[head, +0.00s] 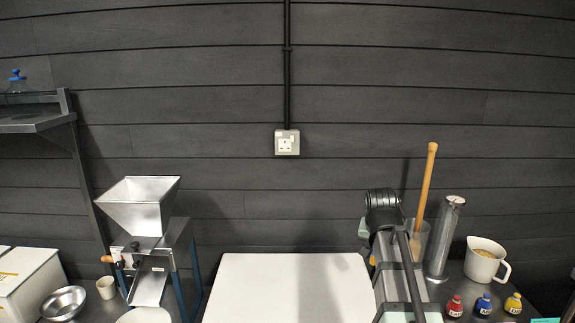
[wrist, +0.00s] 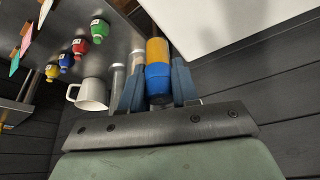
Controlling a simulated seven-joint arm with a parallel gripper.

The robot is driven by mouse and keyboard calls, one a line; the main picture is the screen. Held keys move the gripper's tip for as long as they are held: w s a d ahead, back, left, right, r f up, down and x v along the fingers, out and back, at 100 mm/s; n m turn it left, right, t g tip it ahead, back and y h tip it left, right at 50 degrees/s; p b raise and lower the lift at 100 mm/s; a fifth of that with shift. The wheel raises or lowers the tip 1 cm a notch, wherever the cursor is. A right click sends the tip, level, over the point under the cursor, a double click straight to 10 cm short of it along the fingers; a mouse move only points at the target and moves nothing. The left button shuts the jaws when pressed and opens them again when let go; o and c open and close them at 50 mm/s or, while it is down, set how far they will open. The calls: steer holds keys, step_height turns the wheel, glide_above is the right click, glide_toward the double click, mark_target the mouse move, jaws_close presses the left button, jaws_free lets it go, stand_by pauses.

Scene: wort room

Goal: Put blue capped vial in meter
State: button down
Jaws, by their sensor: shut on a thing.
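In the wrist view my gripper (wrist: 158,88) is shut on the blue capped vial (wrist: 158,76). One dark blue finger is on each side of it. The blue cap lies nearer my palm and the amber-yellow body points away from it. No other thing visibly touches the vial. In the head view my arm stands at the right in front of the wall, and I cannot make out the fingertips or the vial there. I cannot identify the meter in either view.
The wrist view adds a green bottle (wrist: 98,29). A hopper mill (head: 142,205) stands left of a clear white board (head: 285,285).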

steer(key=a+n, duration=0.1)
steer(key=a, duration=0.7)
steer(key=s+d+m+h, duration=0.1)
steer(key=s+d+m, duration=0.15)
steer(key=d, duration=1.05)
steer(key=s+d+m+g, duration=0.1)
steer(key=s+d+m, duration=0.15)
steer(key=d, duration=1.05)
steer(key=s+d+m+h, duration=0.15)
steer(key=s+d, duration=0.25)
steer(key=d, duration=0.8)
steer(key=s+d+r+m+g, duration=0.1)
steer(key=s+d+m, duration=0.2)
steer(key=s+d, duration=1.1)
steer(key=s+d+r+m+g, duration=0.1)
steer(key=s+d+m, duration=0.2)
steer(key=s+d, duration=1.1)
steer(key=s+d+m+g, duration=0.25)
steer(key=s+d, duration=0.25)
steer(key=d, duration=1.7)
steer(key=w+d+r+m, duration=0.1)
steer(key=w+d, duration=0.1)
steer(key=d, duration=0.5)
steer(key=shift+t, duration=0.25)
steer(key=shift+s+a+f, duration=0.1)
steer(key=shift+s+f, duration=0.05)
steer(key=shift+f, duration=4.25)
